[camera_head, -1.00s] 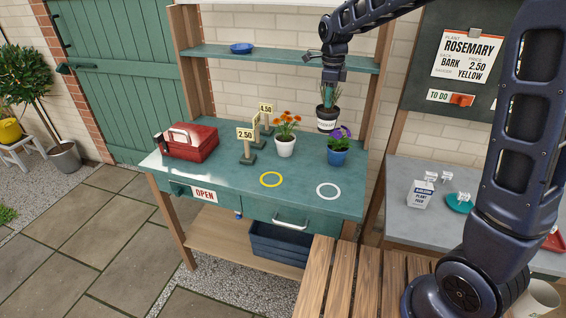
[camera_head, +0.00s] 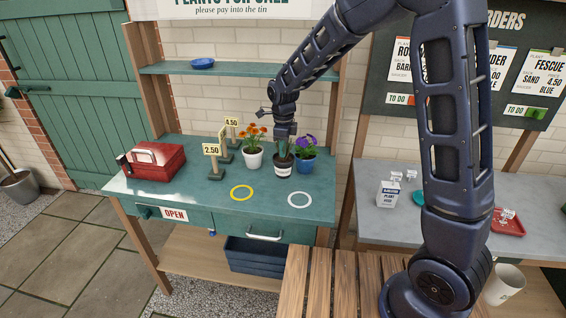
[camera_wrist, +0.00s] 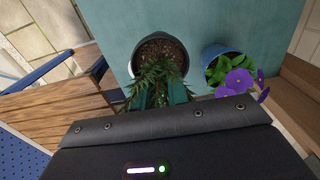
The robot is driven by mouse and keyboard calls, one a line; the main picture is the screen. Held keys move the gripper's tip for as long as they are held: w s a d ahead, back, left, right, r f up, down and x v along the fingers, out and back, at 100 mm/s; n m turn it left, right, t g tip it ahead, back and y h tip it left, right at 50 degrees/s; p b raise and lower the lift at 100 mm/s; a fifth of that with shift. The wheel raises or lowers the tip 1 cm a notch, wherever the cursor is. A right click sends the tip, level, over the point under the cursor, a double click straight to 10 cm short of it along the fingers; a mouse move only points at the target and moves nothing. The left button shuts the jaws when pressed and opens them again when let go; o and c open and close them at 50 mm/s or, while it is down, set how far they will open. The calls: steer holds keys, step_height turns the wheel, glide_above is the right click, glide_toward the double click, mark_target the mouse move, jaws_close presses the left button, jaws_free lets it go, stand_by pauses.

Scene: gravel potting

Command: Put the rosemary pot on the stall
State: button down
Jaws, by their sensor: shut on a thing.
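The rosemary pot (camera_head: 284,169), dark with a white label band, is below my gripper (camera_head: 284,139) in the head view. My gripper is shut on it, and the arm's end partly hides the plant. The pot is upright, at or just above the stall's teal top (camera_head: 190,199); I cannot tell if it touches. It is behind the white ring (camera_head: 299,207) and right of and behind the yellow ring (camera_head: 232,194). In the wrist view the pot (camera_wrist: 138,60) shows soil, with green sprigs towards my gripper (camera_wrist: 158,98).
A blue pot with purple flowers (camera_head: 305,165) stands close on the right, and a white pot with orange flowers (camera_head: 253,160) on the left. Price signs (camera_head: 213,163) and a red tin (camera_head: 152,162) are further left. A shelf (camera_head: 240,69) is above.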

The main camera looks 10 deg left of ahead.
mark_target(283, 161)
steer(key=shift+f, duration=2.95)
steer(key=c, duration=1.4)
jaws_free()
steer(key=shift+f, duration=0.15)
steer(key=shift+o, duration=0.2)
